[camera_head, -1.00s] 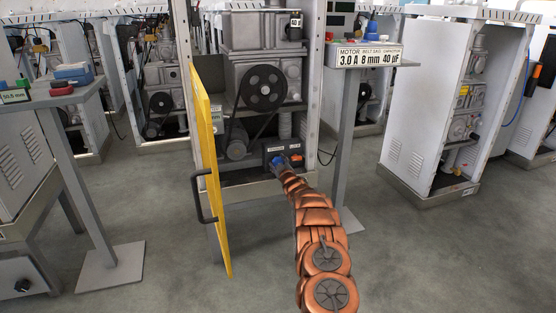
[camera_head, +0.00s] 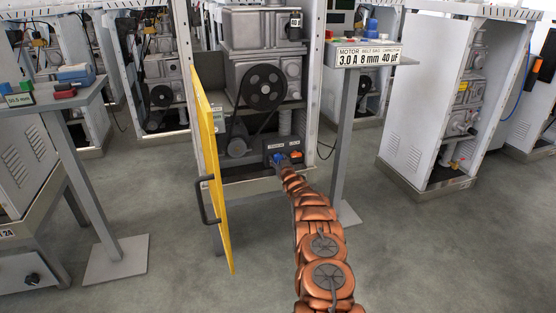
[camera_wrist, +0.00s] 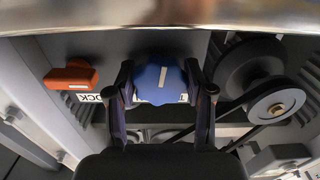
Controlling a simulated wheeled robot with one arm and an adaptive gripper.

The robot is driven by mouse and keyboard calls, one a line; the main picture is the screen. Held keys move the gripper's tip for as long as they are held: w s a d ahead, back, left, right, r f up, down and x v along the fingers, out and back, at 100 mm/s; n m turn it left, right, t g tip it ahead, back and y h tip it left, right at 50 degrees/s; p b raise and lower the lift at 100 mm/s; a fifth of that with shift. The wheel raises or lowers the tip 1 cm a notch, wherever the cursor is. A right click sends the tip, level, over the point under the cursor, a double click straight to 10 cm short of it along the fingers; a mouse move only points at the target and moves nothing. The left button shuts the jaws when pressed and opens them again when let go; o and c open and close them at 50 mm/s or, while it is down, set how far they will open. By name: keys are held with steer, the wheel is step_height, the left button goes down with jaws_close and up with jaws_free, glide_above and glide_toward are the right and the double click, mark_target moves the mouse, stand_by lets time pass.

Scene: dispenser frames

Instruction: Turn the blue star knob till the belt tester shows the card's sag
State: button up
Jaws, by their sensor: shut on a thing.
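The blue star knob (camera_wrist: 160,78) sits between the two fingers of my gripper (camera_wrist: 161,85) in the wrist view, which is shut on it. The knob's white mark points nearly straight up. In the head view the knob (camera_head: 278,158) is a small blue spot on the dark block low in the open cabinet, at the far end of my arm. The card (camera_head: 368,57) reads motor 3.0 A, belt sag 8 mm, capacitor 40 µF. A small pale green display (camera_head: 219,121) shows inside the cabinet by the belt; its reading is too small to read.
An orange lever (camera_wrist: 72,74) beside a partly hidden LOCK label is left of the knob in the wrist view. The belt pulley (camera_head: 263,87) is above the block. The open yellow door (camera_head: 214,185) stands left of my arm.

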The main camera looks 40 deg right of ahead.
stand_by(0.4)
steer(key=o, duration=1.1)
steer(key=shift+o, duration=0.2)
steer(key=shift+s+a+f, duration=0.15)
steer(key=shift+s+a, duration=0.05)
steer(key=shift+s, duration=0.1)
steer(key=shift+s+a, duration=0.25)
steer(key=shift+s, duration=0.4)
steer(key=v, duration=1)
